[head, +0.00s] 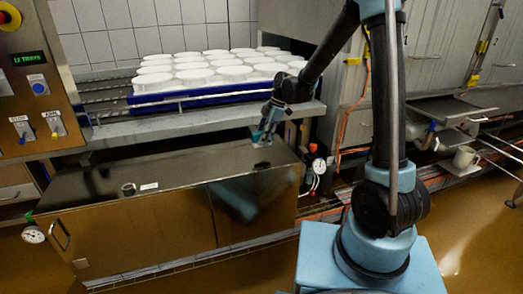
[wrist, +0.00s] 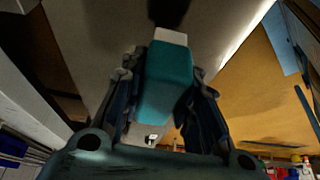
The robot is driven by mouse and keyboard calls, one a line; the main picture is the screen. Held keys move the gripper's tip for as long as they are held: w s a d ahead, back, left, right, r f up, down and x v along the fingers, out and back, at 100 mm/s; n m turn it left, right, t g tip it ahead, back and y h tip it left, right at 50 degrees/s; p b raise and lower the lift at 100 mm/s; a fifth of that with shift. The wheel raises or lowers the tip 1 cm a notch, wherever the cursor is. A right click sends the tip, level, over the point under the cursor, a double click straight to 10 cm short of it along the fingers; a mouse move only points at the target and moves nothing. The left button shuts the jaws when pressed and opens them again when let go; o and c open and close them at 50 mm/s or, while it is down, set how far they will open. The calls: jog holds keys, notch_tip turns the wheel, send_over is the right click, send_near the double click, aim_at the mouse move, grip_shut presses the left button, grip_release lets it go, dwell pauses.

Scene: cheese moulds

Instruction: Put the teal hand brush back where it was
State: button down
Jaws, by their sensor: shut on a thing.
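The teal hand brush (wrist: 166,88) is between the fingers of my gripper (wrist: 165,100) in the wrist view, with a pale strip along its far end. My gripper is shut on it. In the head view my gripper (head: 266,132) points down at the right end of the low steel cabinet's top (head: 190,162). The brush is small and mostly hidden by the fingers there. I cannot tell whether it touches the steel top.
A blue tray (head: 205,101) of white cheese moulds (head: 215,68) stands on the shelf behind. A gauge (head: 319,166) and pipes are close to the cabinet's right end. A small round fitting (head: 128,188) is on the cabinet top, otherwise largely clear. A control panel (head: 35,85) is at left.

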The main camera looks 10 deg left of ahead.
aim_at(263, 155)
jog(key=shift+f, duration=2.5)
jog(key=c, duration=1.2)
grip_release()
